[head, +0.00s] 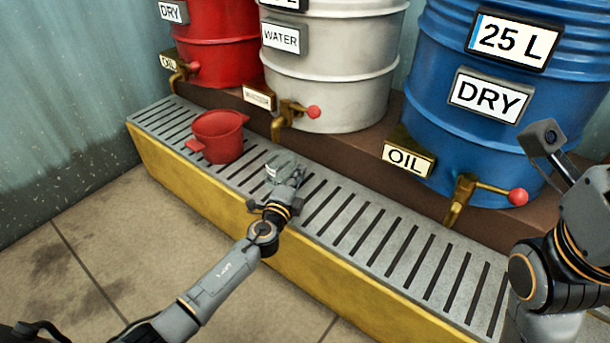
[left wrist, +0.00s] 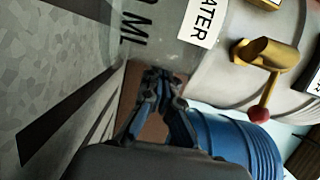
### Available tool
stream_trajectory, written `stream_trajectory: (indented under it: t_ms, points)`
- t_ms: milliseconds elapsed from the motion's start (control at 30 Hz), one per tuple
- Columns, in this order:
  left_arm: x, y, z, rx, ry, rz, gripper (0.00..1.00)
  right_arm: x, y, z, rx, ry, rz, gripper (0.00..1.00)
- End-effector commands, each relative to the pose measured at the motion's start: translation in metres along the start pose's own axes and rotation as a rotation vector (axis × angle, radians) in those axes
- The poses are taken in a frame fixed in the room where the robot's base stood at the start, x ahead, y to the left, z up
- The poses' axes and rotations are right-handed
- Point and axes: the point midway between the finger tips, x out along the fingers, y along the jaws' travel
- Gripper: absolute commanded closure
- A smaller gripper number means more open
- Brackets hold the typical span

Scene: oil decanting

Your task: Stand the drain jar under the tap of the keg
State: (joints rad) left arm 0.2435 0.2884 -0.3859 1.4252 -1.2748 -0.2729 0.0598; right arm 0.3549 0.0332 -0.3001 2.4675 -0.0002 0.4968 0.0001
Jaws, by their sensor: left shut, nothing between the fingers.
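A clear grey jar (head: 287,165) with a small pale label stands on the slatted grate, partly hidden by my left gripper (head: 279,192). In the left wrist view its side (left wrist: 150,48) fills the top, with "ML" lettering and a "WATER" label. My left gripper, also in the left wrist view (left wrist: 163,82), is shut and empty, its fingertips close to the jar. The white keg (head: 330,70) has a brass tap (head: 290,112) with a red knob, behind and above the jar. The right arm (head: 545,270) stands at the right; its fingers do not show.
A red pot (head: 220,133) with a handle stands on the grate (head: 355,225), left of the jar. A red keg (head: 215,45) and a blue keg (head: 480,130) with taps flank the white one on a brown ledge. The grate's right part is clear.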

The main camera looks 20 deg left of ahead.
Motion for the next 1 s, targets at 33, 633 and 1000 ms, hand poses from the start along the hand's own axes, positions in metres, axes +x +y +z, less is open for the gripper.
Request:
stream_trajectory:
  t_ms: [33,633,1000]
  points:
    - [0.0,0.0,0.0,-0.001,0.0,0.0,1.0,0.0,0.0,0.0,0.0,0.0,0.0,0.6]
    - [-0.008,0.0,0.021,0.0,0.001,-0.001,1.0,0.003,-0.001,-0.004,-0.002,0.018,-0.008,0.6]
    - [-0.004,0.0,0.021,-0.002,-0.001,-0.001,1.0,0.002,-0.001,-0.004,-0.001,0.019,-0.005,0.6]
